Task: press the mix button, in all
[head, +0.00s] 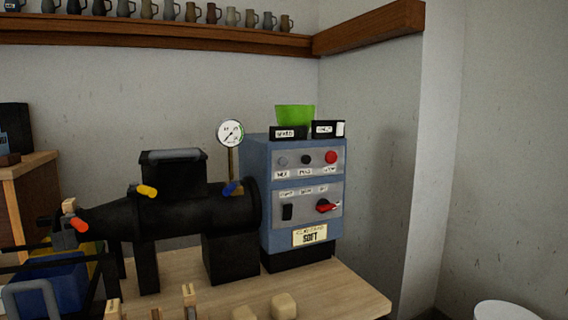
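The blue control box (262,215) stands at the right end of a black machine (190,215) on a wooden table. Its upper grey panel has a row of three round buttons. The left one, a grey button (283,161), sits above a small label that seems to read MIX. A black button (306,159) is in the middle and a red button (331,157) is on the right, each above its own label. Nothing touches or covers the buttons. I cannot make out either of my grippers in the head view.
The lower panel has a black switch (287,212) and a red knob (326,206). A pressure gauge (230,133) and green hopper (295,116) rise above. Pale blocks (284,305) lie at the table's front. A mug shelf (160,36) hangs above. The space before the panel is free.

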